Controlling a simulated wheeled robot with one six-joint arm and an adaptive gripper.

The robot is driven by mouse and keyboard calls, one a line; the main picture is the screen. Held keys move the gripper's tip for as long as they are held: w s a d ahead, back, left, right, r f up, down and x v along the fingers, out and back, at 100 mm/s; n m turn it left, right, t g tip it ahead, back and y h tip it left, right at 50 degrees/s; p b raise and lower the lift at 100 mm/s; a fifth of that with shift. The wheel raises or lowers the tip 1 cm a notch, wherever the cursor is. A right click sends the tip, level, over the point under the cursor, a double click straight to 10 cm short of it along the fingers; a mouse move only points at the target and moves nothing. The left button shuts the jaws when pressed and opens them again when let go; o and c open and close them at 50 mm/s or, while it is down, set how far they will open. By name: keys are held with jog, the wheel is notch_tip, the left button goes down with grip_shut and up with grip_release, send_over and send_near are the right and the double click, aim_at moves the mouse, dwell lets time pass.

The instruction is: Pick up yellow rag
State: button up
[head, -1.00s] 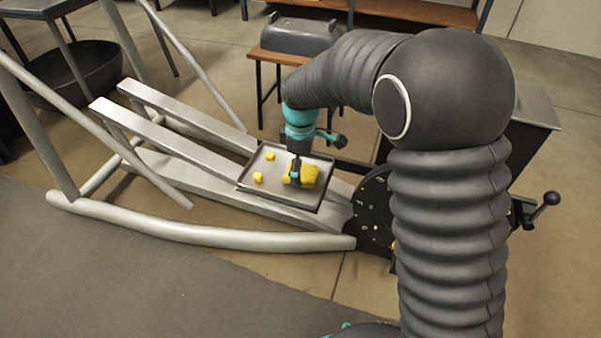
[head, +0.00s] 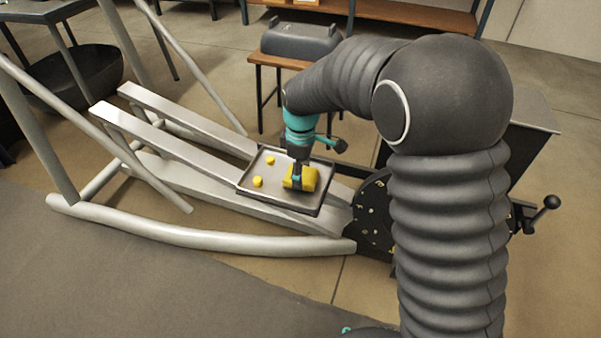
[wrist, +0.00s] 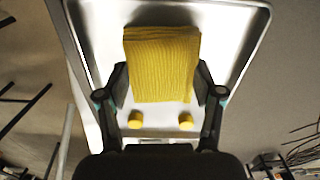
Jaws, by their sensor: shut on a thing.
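The yellow rag (head: 308,178) is a folded, ribbed cloth at the right part of a grey metal tray (head: 262,186) in the head view. In the wrist view the rag (wrist: 162,62) lies between the two fingers of my gripper (wrist: 161,84). My gripper (head: 298,180) points down and is shut on the rag, one finger at each side of it. From these views I cannot tell whether the rag touches the tray. Two small yellow round pieces (head: 258,182) lie on the tray left of the rag; they also show in the wrist view (wrist: 135,119).
The tray rests on the pale metal rails of an elliptical frame (head: 180,135). A black perforated disc (head: 373,217) and a crank handle (head: 546,207) are to the right. A small wooden table (head: 270,60) carrying a grey case (head: 300,36) stands behind.

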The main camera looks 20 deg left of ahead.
aim_at(305, 173)
jog(key=shift+r, duration=0.45)
jog(key=r, duration=0.1)
jog(key=d+r, duration=0.1)
jog(key=r, duration=0.1)
jog(key=shift+w+r, duration=0.1)
jog(key=shift+r, duration=0.15)
jog(key=w+d+r, duration=0.1)
jog(key=d+r, duration=0.5)
jog(key=d, duration=0.4)
jog(key=shift+d+r, duration=0.15)
jog(key=shift+d, duration=0.15)
